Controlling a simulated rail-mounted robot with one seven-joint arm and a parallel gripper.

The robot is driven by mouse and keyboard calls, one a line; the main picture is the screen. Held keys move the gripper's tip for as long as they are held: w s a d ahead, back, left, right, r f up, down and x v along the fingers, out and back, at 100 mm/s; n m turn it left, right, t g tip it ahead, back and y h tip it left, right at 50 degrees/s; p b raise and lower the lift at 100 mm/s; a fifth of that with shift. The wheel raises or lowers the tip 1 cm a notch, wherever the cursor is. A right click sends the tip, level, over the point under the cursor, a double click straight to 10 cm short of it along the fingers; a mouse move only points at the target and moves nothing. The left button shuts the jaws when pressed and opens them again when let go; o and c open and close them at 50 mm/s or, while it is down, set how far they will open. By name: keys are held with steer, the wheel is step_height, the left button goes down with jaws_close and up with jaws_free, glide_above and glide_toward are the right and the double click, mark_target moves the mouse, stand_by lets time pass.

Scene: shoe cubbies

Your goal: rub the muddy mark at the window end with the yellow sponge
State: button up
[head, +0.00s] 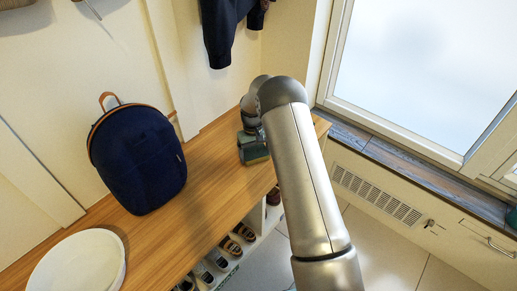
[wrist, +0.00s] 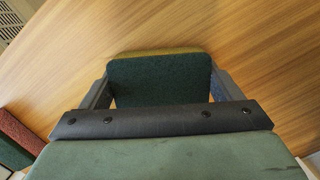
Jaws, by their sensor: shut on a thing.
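My gripper (head: 254,152) is low over the far end of the wooden bench top (head: 205,185), at the window side. In the wrist view my gripper (wrist: 160,82) has its two fingers on either side of the sponge and is shut on it. The sponge (wrist: 158,78) shows a dark green scouring face towards the camera and a thin yellow edge along its far side. It is close to the wood; I cannot tell whether it touches. No muddy mark can be made out in either view; my arm and gripper cover part of that end.
A navy backpack (head: 140,160) stands on the bench, left of my gripper. A round white object (head: 78,264) is at the near end. Several shoes (head: 231,246) sit in cubbies below. A dark jacket (head: 222,30) hangs above. The window (head: 420,65) is right. Wood between backpack and gripper is clear.

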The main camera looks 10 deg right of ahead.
steer(key=shift+d+r+p, duration=0.1)
steer(key=shift+r+p, duration=1.9)
steer(key=shift+r, duration=2)
